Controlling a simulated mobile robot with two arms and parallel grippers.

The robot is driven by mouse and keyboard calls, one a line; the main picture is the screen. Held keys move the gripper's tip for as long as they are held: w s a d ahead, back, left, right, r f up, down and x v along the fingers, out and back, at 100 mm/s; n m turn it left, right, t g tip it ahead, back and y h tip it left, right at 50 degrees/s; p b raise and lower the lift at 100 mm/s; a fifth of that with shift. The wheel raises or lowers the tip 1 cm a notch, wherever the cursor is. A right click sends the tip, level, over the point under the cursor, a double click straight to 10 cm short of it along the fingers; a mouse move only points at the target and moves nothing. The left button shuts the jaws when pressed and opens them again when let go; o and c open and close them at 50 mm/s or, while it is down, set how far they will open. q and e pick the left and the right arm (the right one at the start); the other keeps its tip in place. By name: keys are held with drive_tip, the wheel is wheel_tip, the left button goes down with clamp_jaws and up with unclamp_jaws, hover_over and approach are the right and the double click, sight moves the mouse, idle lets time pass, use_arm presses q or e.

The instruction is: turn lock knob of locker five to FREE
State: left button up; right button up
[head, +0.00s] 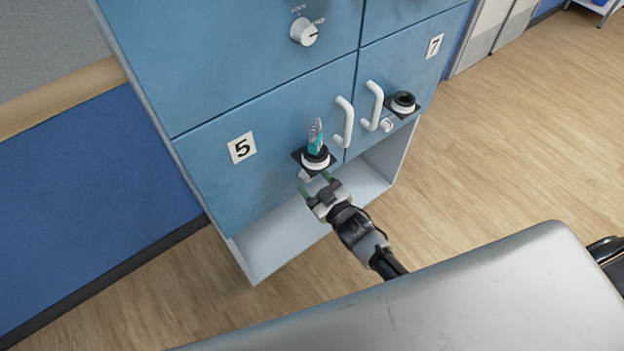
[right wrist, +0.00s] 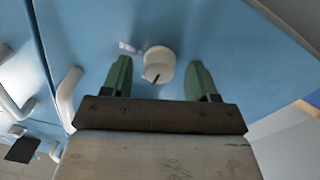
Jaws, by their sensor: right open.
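Locker five's blue door (head: 270,110) is shut and bears a white label (head: 242,147) with a 5. Its white lock knob (head: 304,175) sits low on the door, under a small dark bracket, partly hidden in the head view. In the right wrist view the round knob (right wrist: 158,62) shows a dark pointer mark, with small unreadable lettering beside it. My right gripper (head: 316,184) is open, just in front of the knob. In the right wrist view its green fingers (right wrist: 160,72) lie either side of the knob, with gaps visible. My left gripper is not in view.
Above the knob, the bracket (head: 298,155) carries a black-and-white ring holding a teal object (head: 315,138). White door handles (head: 343,122) stick out nearby. Locker seven (head: 434,46) has its own bracket with a ring (head: 403,101). An open shelf (head: 290,230) lies below.

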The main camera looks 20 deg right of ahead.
drive_tip(key=shift+w+a, duration=0.15)
drive_tip(key=shift+w, duration=0.3)
drive_tip(key=c, duration=0.9)
